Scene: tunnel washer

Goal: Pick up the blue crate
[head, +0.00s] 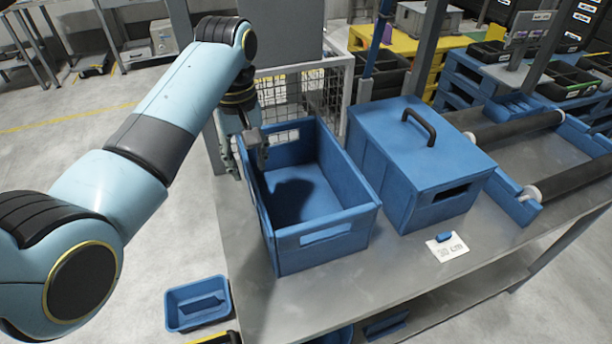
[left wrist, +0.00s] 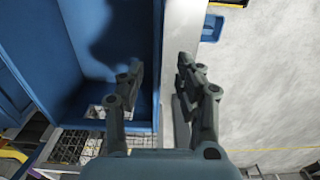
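The blue crate (head: 322,257) is open-topped and stands upright on the grey table, with a hand slot in its front wall. It also shows in the left wrist view (left wrist: 85,78). My left gripper (head: 248,152) is at the crate's left wall, near the back. In the left wrist view, my left gripper (left wrist: 160,68) is open, with one finger over the inside of the crate and the other outside; the wall's edge lies between them. Neither finger clearly touches the wall. My right gripper is in neither view.
A blue box with a lid and black handle (head: 430,165) stands close to the crate's right. A white card (head: 447,250) lies in front of it. Rollers (head: 515,128) are further right. A small blue bin (head: 197,303) sits lower, left of the table.

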